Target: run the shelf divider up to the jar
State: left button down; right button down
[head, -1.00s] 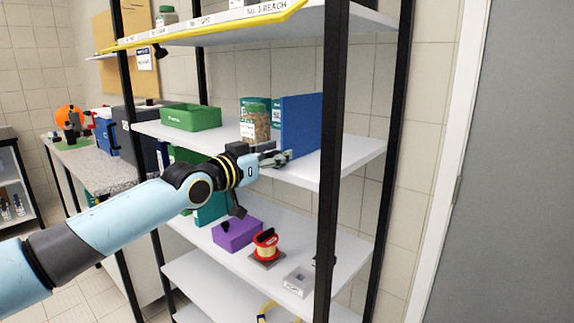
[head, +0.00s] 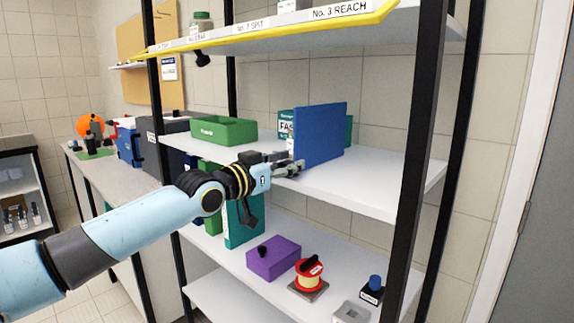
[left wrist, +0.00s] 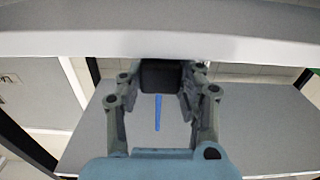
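The shelf divider (head: 321,135) is an upright blue panel on the middle shelf (head: 370,183). In the left wrist view the divider (left wrist: 157,112) shows as a thin blue strip centred between the fingers (left wrist: 160,76). The jar that stood left of the divider a second ago is now almost wholly hidden behind the panel. I cannot tell whether the two touch. My right gripper is out of view.
A green bin (head: 223,131) stands left on the same shelf, and a teal box (head: 285,122) is behind the divider. The shelf right of the divider is clear. A black post (head: 415,150) stands at right. Another jar (head: 201,25) is on the top shelf.

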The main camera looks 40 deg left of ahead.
aim_at(295, 118)
pick_arm(q)
jog(key=c, duration=1)
grip_release()
jog(key=shift+o, duration=0.6)
notch_tip(295, 118, up, 10)
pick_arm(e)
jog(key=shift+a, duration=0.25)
pick_arm(q)
jog(key=shift+f, duration=0.15)
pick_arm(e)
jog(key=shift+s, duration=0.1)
